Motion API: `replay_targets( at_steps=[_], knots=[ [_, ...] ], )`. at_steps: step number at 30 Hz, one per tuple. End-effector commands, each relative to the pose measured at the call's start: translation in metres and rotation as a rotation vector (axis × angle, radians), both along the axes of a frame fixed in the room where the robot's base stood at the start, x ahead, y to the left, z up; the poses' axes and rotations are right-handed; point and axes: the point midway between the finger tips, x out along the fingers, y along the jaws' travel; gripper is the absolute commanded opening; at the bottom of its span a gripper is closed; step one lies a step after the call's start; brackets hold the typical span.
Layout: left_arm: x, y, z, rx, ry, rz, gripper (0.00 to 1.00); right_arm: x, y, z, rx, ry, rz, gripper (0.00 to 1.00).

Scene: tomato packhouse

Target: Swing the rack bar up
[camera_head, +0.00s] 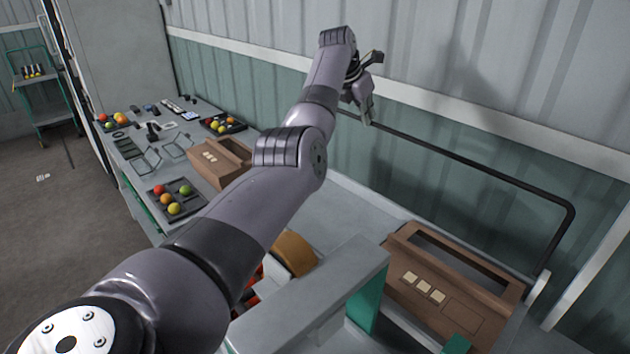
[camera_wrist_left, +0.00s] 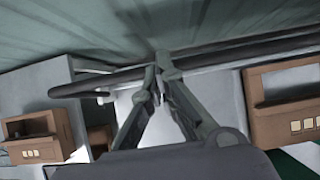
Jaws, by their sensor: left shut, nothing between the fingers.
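The rack bar (camera_head: 470,165) is a thin black bar running along the wall side of the bench. At its right end it bends down to a pale pivot piece near the right cardboard box. Its left end is hidden behind my left arm and gripper. My left gripper (camera_head: 367,118) is shut and empty, with its fingertips at the bar. In the left wrist view the closed fingertips (camera_wrist_left: 160,66) overlap the dark bar (camera_wrist_left: 225,57), which crosses the picture; I cannot tell whether they touch it. My right gripper is not in view.
An open cardboard box (camera_head: 455,290) stands under the bar's right end, and another box (camera_head: 215,165) is farther left. Trays of tomatoes (camera_head: 175,197) and small tools lie on the bench. The corrugated wall (camera_head: 480,60) is close behind the bar. Open floor (camera_head: 60,220) is at left.

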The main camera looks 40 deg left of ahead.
Motion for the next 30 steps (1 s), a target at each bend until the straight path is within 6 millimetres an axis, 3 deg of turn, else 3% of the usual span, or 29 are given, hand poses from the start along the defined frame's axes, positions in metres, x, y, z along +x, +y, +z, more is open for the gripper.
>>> replay_targets(
  at_steps=[8, 21, 30],
  knots=[
    [-0.004, -0.003, 0.01, -0.003, -0.006, -0.005, 0.0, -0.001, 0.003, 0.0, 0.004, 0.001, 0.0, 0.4],
    [-0.056, 0.005, 0.083, -0.002, -0.008, 0.002, 0.0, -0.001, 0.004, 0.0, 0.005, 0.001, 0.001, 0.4],
    [-0.071, 0.007, 0.103, -0.001, -0.004, 0.002, 0.0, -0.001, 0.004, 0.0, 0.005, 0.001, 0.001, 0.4]
  ],
)
